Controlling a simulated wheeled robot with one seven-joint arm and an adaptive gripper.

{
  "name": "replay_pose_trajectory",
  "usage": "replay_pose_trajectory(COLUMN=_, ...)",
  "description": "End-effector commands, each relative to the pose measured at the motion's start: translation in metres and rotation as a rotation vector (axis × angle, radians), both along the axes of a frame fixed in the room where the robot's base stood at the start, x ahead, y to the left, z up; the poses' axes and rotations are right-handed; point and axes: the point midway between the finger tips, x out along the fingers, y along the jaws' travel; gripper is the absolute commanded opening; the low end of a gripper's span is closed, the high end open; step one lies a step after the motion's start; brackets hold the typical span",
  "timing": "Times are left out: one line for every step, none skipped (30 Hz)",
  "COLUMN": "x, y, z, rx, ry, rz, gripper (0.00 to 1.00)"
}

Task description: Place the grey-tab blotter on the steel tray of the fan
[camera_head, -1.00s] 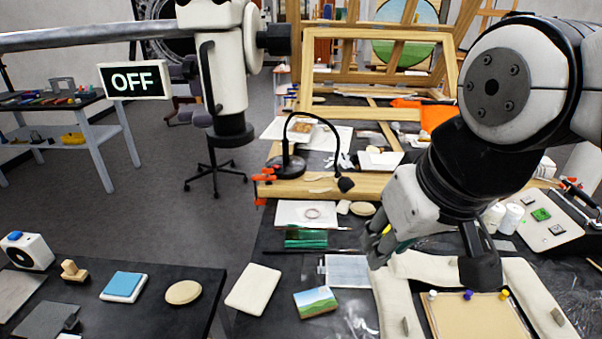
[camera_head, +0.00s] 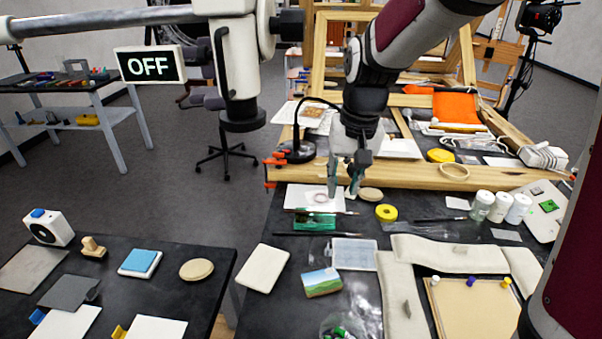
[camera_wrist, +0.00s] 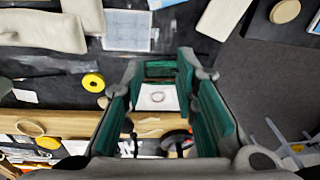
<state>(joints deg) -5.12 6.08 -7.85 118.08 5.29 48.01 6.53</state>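A dark grey sheet with a grey tab (camera_head: 68,292) at its right edge, which looks like the grey-tab blotter, lies flat on the left black table in the head view. The fan (camera_head: 47,227), a white box with a blue top button, stands behind it. A flat grey plate, seemingly the steel tray (camera_head: 32,268), lies in front of the fan, apart from the blotter. My gripper (camera_head: 344,188) is open and empty above the back of the right-hand table, far right of these things. Its spread green-padded fingers (camera_wrist: 160,72) show in the wrist view.
White sheets with a blue tab (camera_head: 37,317) and a yellow tab (camera_head: 120,332) lie near the blotter. A stamp (camera_head: 93,247), blue pad (camera_head: 139,262) and oval disc (camera_head: 196,269) share that table. A grey arm with an OFF sign (camera_head: 150,65) hangs above. A lamp (camera_head: 300,150) stands beside my gripper.

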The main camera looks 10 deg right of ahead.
Motion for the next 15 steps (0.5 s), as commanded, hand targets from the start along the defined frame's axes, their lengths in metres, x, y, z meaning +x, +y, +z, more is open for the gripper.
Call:
replay_pose_trajectory(x=0.012, y=-0.001, z=-0.015, rx=-0.004, ry=0.027, rz=-0.012, gripper=0.27)
replay_pose_trajectory(x=0.019, y=-0.001, z=-0.023, rx=-0.005, ry=0.040, rz=-0.022, gripper=0.27)
replay_pose_trajectory(x=0.027, y=-0.001, z=-0.034, rx=-0.008, ry=0.057, rz=-0.033, gripper=0.27)
replay_pose_trajectory(x=0.034, y=-0.002, z=-0.042, rx=-0.010, ry=0.067, rz=-0.040, gripper=0.27)
replay_pose_trajectory(x=0.039, y=-0.002, z=-0.051, rx=-0.014, ry=0.077, rz=-0.047, gripper=0.27)
replay_pose_trajectory(x=0.046, y=-0.003, z=-0.062, rx=-0.018, ry=0.089, rz=-0.056, gripper=0.27)
replay_pose_trajectory(x=0.051, y=-0.004, z=-0.069, rx=-0.021, ry=0.099, rz=-0.063, gripper=0.27)
replay_pose_trajectory(x=0.055, y=-0.005, z=-0.077, rx=-0.025, ry=0.107, rz=-0.069, gripper=0.27)
replay_pose_trajectory(x=0.060, y=-0.005, z=-0.085, rx=-0.028, ry=0.117, rz=-0.076, gripper=0.27)
replay_pose_trajectory(x=0.063, y=-0.005, z=-0.091, rx=-0.031, ry=0.124, rz=-0.080, gripper=0.27)
replay_pose_trajectory(x=0.065, y=-0.005, z=-0.096, rx=-0.032, ry=0.128, rz=-0.084, gripper=0.27)
replay_pose_trajectory(x=0.068, y=-0.006, z=-0.102, rx=-0.035, ry=0.135, rz=-0.089, gripper=0.27)
replay_pose_trajectory(x=0.070, y=-0.006, z=-0.106, rx=-0.037, ry=0.137, rz=-0.091, gripper=0.27)
replay_pose_trajectory(x=0.071, y=-0.006, z=-0.109, rx=-0.039, ry=0.141, rz=-0.093, gripper=0.27)
replay_pose_trajectory(x=0.072, y=-0.006, z=-0.112, rx=-0.040, ry=0.143, rz=-0.095, gripper=0.27)
